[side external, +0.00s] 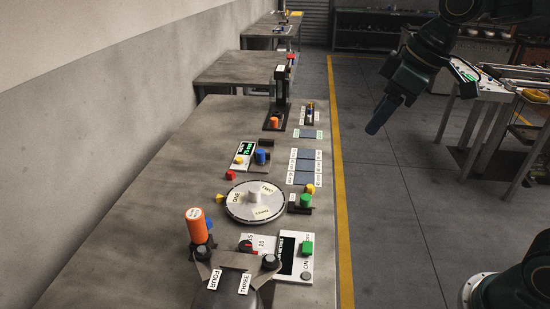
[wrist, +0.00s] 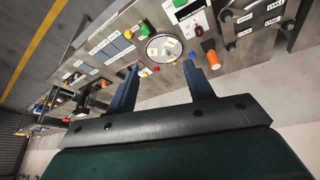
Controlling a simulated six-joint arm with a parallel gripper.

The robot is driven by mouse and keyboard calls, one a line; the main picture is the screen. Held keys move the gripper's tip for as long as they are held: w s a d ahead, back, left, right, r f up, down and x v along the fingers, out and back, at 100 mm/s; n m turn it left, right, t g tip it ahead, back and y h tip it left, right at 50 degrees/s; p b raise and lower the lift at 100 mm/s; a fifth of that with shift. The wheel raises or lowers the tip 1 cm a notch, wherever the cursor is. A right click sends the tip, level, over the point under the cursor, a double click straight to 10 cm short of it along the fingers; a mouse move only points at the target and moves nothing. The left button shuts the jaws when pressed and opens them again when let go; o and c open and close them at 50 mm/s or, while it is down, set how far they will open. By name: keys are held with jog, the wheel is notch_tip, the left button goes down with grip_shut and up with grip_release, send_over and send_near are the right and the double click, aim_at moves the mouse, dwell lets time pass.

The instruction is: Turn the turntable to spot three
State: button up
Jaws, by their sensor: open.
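The turntable (side external: 238,212) is a round light-grey disc with a dark rim on the bench, with a white upright knob (side external: 256,196) at its centre. Small labels lie on the disc; they appear to read ONE at left, TWO at upper right and THREE at the near side. A yellow pointer (side external: 220,198) stands at its left edge, nearest ONE. My gripper (side external: 372,130) hangs in the air right of the bench, well apart from the turntable. In the wrist view my gripper (wrist: 161,73) is open and empty, with the turntable (wrist: 150,50) beyond its fingertips.
An orange cylinder (side external: 196,226) stands tall at the near left. A panel with a dark display and green button (side external: 307,248) sits in front of the turntable. Another green button (side external: 306,200) is at its right. A display box (side external: 244,154) and blue pads (side external: 305,164) lie behind.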

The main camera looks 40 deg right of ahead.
jog(key=w+a+f+n, duration=0.1)
jog(key=w+f+n, duration=0.1)
jog(key=w, duration=0.6)
jog(key=n+g+y, duration=0.3)
jog(key=n, duration=0.4)
send_over(255, 189)
jog(key=s+d, duration=0.2)
jog(key=d, duration=0.3)
notch_tip(255, 189, down, 17)
jog(key=shift+w+f, duration=0.2)
jog(key=shift+w, duration=0.05)
jog(key=shift+a, duration=0.1)
jog(key=x, duration=1.3)
jog(key=shift+f, duration=0.35)
grip_shut()
